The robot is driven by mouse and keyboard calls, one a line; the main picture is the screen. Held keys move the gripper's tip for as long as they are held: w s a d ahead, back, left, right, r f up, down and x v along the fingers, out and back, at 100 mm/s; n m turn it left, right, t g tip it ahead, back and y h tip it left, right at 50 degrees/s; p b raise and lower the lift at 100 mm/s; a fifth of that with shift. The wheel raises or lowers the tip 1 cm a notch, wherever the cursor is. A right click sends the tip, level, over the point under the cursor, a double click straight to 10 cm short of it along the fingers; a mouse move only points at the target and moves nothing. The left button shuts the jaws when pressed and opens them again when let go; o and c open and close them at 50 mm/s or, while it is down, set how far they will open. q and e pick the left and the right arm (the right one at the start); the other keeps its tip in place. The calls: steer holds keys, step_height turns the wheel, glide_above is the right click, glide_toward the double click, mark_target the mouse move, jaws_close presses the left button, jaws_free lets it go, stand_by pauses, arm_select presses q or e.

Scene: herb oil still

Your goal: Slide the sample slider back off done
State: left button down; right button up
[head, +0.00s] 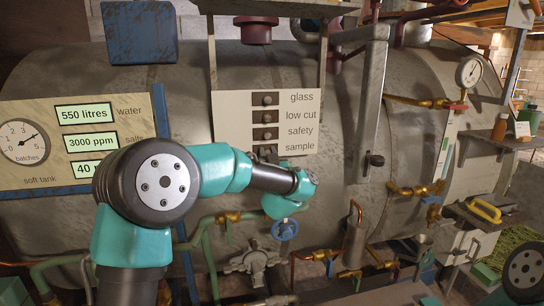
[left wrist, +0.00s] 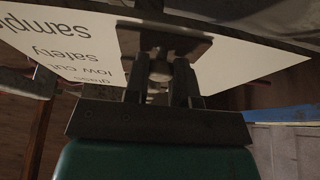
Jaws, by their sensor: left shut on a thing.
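The sample slider is the lowest of the sliders on the cream panel (head: 228,125), beside the word "sample". My right gripper is not in view.
Above it are the glass (head: 267,100), low cut (head: 267,118) and safety (head: 267,134) sliders, close together. A grey vertical pipe (head: 373,95) stands right of the panel. A blue valve wheel (head: 285,229) and copper pipes lie below my left gripper. A gauge board (head: 80,115) is at left.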

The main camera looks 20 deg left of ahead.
arm_select(q)
steer(key=shift+w+d, duration=0.15)
steer(key=shift+d, duration=0.15)
steer(key=c, duration=0.9)
jaws_free()
steer(key=shift+d, duration=0.1)
steer(key=shift+c, duration=0.2)
steer(key=v, duration=1.7)
steer(key=shift+f, duration=0.2)
